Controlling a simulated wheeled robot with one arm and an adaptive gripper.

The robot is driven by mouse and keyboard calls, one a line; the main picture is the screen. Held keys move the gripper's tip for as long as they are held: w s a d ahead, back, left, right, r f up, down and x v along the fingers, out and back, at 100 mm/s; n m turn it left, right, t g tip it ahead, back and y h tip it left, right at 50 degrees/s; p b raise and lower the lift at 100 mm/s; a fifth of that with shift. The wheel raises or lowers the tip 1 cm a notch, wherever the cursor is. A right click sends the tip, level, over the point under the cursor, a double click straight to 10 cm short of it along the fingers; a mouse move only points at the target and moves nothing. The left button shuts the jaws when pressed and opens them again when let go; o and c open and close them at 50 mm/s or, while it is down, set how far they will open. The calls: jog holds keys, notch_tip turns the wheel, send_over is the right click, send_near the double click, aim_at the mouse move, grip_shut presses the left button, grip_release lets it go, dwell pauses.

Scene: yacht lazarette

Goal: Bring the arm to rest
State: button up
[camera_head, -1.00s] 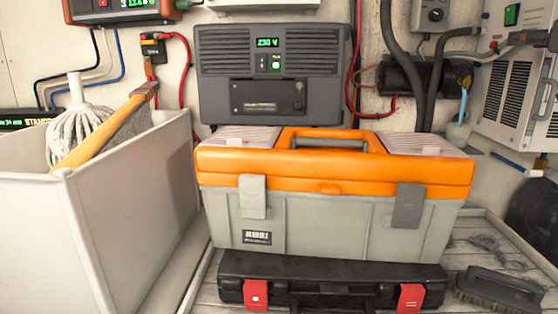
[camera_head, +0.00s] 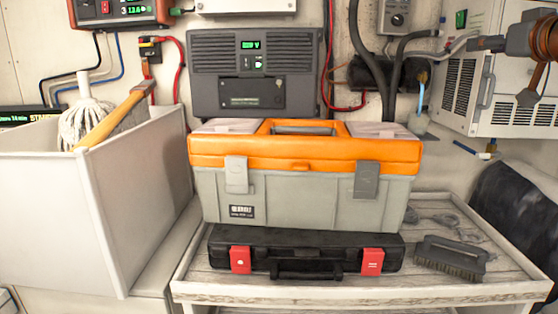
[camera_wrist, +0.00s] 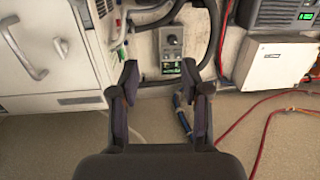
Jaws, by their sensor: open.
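My gripper (camera_wrist: 160,100) shows in the wrist view with its two fingers apart and nothing between them. It faces the wall and floor, with a small grey control box (camera_wrist: 172,48) beyond the fingertips.
A brush (camera_head: 452,257) lies at right. A white bin (camera_head: 60,215) holds a mop (camera_head: 85,120). A vented white cabinet (camera_head: 515,95) is at upper right.

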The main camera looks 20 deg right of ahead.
jog(key=w+a+f+n+g+y, duration=0.25)
jog(key=a+f, duration=0.25)
jog(key=a, duration=0.3)
jog(key=w+a+f+n+g+y, duration=0.1)
jog(key=w+a+f+y, duration=0.2)
jog(key=a, duration=0.5)
jog(key=s+a+f+g, duration=0.2)
jog(key=a+f+g, duration=0.2)
jog(key=a+f, duration=1.1)
jog(key=s+a+f+g, duration=0.3)
jog(key=s+f, duration=0.2)
jog(key=f, duration=0.3)
jog(key=s+a+f+g, duration=0.25)
jog(key=s+f, duration=0.25)
jog(key=f, duration=0.3)
jog(key=s+f+g+h, duration=0.2)
jog(key=s+f+g, duration=0.4)
jog(key=s+f, duration=0.95)
notch_tip(320, 180, down, 11)
jog(key=s+b, duration=0.2)
jog(key=b, duration=0.8)
notch_tip(320, 180, up, 21)
jog(key=p, duration=1.9)
jog(key=shift+s+a+r+m, duration=0.15)
jog(key=shift+a+m, duration=0.2)
jog(key=shift+m, duration=0.1)
jog(key=shift+y, duration=0.25)
jog(key=shift+c, duration=0.5)
